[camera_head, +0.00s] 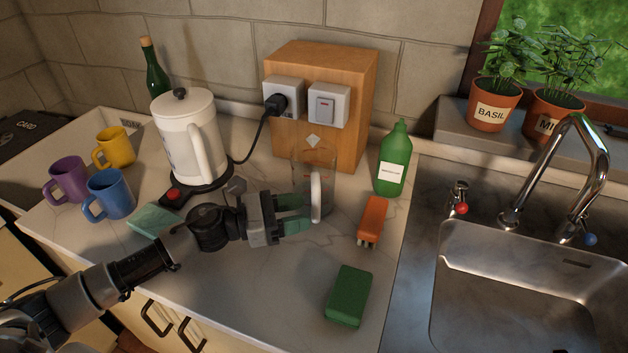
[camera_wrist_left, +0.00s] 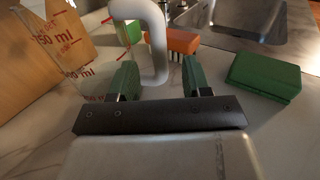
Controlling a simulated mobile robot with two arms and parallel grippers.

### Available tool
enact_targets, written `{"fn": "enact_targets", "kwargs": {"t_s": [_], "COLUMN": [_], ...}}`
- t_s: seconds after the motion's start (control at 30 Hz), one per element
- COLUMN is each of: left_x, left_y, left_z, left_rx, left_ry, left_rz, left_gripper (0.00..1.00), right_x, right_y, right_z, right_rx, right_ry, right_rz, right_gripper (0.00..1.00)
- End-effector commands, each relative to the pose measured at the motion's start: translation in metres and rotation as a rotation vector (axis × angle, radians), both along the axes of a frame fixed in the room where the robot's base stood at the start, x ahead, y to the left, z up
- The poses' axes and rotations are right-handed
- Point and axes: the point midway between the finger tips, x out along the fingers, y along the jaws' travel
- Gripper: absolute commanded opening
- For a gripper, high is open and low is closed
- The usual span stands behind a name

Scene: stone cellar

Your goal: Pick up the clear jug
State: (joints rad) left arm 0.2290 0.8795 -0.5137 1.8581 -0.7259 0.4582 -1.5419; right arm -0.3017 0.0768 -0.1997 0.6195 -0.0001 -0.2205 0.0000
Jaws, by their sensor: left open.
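The clear jug (camera_head: 302,178) stands upright on the counter in front of the wooden socket box, its pale handle toward the right front. My left gripper (camera_head: 302,213) is open at the jug, low near its handle. In the left wrist view the jug (camera_wrist_left: 80,45) shows red millilitre marks at the upper left. Its handle (camera_wrist_left: 156,45) comes down between the two green fingertips of my left gripper (camera_wrist_left: 158,80), with space visible on both sides. I cannot tell whether a finger touches it. My right gripper is not in view.
A green sponge (camera_head: 348,296) lies in front. A white kettle (camera_head: 190,135) and mugs are left. The sink (camera_head: 510,290) is at the right. The front middle counter is clear.

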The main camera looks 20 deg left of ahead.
Motion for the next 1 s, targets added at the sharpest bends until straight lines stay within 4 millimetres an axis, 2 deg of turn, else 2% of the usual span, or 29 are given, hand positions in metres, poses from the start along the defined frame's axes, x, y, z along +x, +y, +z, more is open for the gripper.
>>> {"fn": "enact_targets", "kwargs": {"t_s": [0.03, 0.1, 0.23, 0.53, 0.87, 1.0], "left_x": [0.005, 0.012, 0.02, 0.023, 0.023, 0.022], "left_y": [-0.008, -0.017, -0.031, -0.035, -0.035, -0.035], "left_z": [0.006, 0.006, 0.003, 0.0, 0.0, 0.0], "left_rx": [-0.003, -0.004, -0.003, 0.0, -0.001, -0.001], "left_ry": [-0.002, -0.001, -0.002, -0.001, -0.001, -0.001], "left_rz": [-0.002, -0.001, -0.001, 0.0, 0.0, 0.0], "left_gripper": [0.48, 0.48, 0.48, 0.48, 0.0, 0.0], "right_x": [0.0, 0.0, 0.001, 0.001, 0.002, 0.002], "right_y": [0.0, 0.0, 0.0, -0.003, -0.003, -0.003], "right_z": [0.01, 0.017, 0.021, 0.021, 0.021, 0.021], "right_rx": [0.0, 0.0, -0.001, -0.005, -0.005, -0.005], "right_ry": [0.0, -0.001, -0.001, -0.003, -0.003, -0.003], "right_rz": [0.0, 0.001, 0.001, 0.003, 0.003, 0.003], "right_gripper": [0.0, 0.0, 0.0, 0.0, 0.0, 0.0]}}
